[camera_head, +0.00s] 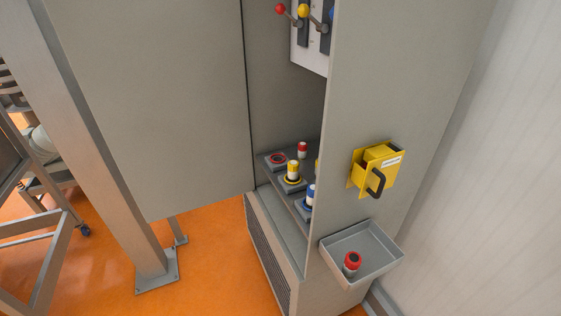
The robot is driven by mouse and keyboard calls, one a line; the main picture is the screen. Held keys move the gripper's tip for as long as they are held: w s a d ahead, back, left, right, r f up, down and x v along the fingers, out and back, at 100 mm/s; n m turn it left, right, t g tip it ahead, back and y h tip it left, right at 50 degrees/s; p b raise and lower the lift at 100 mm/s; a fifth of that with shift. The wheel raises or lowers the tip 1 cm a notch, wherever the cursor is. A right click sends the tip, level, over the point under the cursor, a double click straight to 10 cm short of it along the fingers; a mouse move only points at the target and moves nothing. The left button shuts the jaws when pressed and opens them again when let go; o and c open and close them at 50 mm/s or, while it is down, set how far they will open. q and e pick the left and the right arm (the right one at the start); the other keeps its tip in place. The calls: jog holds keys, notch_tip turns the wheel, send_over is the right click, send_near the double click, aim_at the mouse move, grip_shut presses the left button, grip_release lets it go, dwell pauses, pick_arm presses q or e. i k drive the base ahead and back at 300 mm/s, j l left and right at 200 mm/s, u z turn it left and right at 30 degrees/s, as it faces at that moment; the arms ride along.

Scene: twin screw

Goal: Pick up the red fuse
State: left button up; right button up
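A red fuse (351,263) with a dark top stands in the grey tray (377,240) on the cabinet's outer right side, at the lower right. Another small red-topped fuse (302,150) stands inside the cabinet at the back of the shelf. A red-ringed socket (277,159) on the shelf looks empty. A yellow fuse (292,171) and a blue fuse (309,196) sit in ringed sockets nearby; the blue one is partly hidden by the cabinet's side wall. Neither of my grippers shows in the head view.
A yellow box with a black handle (376,168) juts from the side panel above the tray. Levers with red (280,9) and yellow (303,11) knobs are at the top inside. The open grey door (150,100) fills the left. A metal post (100,140) stands left of it.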

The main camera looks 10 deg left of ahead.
aim_at(303, 146)
jog(key=i+j+z, duration=0.1)
jog(key=z, duration=0.35)
jog(key=j+z, duration=0.4)
jog(key=i+j+z, duration=0.1)
jog(key=z, duration=0.35)
jog(key=j+z, duration=0.3)
jog(key=z, duration=0.15)
